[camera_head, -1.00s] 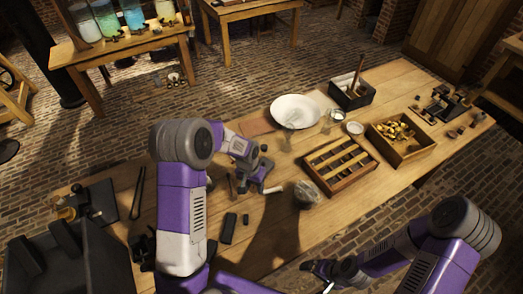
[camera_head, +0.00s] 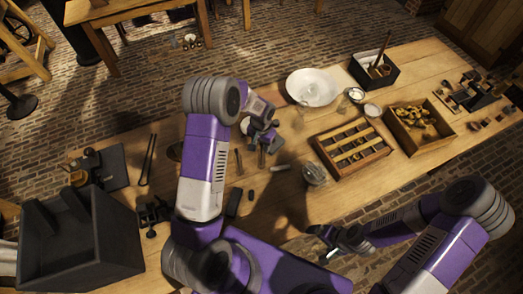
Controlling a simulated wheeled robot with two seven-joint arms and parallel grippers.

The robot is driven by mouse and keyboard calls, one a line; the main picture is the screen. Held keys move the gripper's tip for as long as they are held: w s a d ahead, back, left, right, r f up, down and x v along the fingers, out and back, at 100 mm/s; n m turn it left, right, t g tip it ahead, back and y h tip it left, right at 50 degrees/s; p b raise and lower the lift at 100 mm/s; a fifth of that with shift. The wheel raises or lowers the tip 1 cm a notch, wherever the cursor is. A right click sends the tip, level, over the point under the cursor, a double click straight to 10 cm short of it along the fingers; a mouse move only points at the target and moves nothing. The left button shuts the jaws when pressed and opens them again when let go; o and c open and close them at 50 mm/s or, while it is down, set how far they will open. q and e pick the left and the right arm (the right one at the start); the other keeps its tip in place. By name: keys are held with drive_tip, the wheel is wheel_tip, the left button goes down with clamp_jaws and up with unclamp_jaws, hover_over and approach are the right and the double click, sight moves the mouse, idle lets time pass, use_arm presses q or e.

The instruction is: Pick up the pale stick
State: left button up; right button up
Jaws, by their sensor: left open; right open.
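A short pale stick (camera_head: 280,168) lies on the wooden table (camera_head: 262,205), left of the slotted wooden tray. My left gripper (camera_head: 266,147) is open and sits just above and beyond the stick in the picture. The stick appears to be outside its fingers; whether they touch it, I cannot tell. My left arm hides part of the table behind it. My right gripper (camera_head: 325,244) is open and empty, low over the table's near edge, away from the stick.
A glass jar (camera_head: 314,175) stands right of the stick. The slotted tray (camera_head: 334,171), a white bowl (camera_head: 313,87) and a box of brass parts (camera_head: 440,139) are further right. Small dark blocks (camera_head: 234,201) lie nearer. A black bin (camera_head: 95,262) is at the left.

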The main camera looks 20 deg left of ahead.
use_arm(q)
clamp_jaws()
idle(0.3)
